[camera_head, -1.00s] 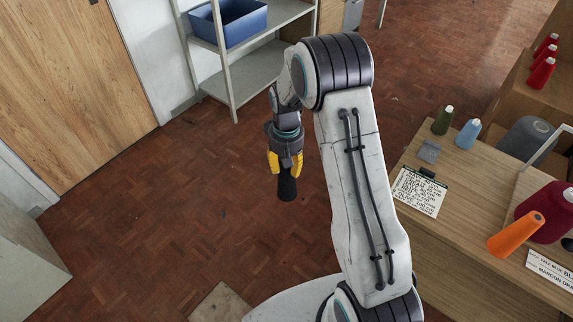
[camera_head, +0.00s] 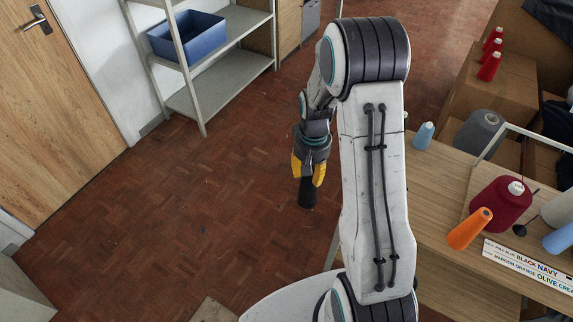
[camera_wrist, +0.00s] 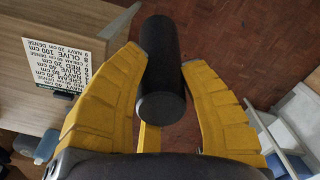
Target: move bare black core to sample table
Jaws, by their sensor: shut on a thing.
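The bare black core (camera_wrist: 161,75) is a dark cylinder between the yellow fingers of my gripper (camera_wrist: 165,85) in the wrist view. In the head view my gripper (camera_head: 309,172) points down, shut on the core (camera_head: 307,193), which hangs over the open floor left of my arm. A wooden table (camera_head: 425,200) stands to the right, partly hidden behind my arm. Nothing in view is marked as the sample table, so I cannot tell which it is.
The table holds a light blue cone (camera_head: 424,135), a maroon cone (camera_head: 500,203), an orange cone (camera_head: 469,229) and a lettered strip (camera_head: 530,270). A shelf with a blue bin (camera_head: 187,36) stands at the back left. The parquet floor (camera_head: 190,210) is clear.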

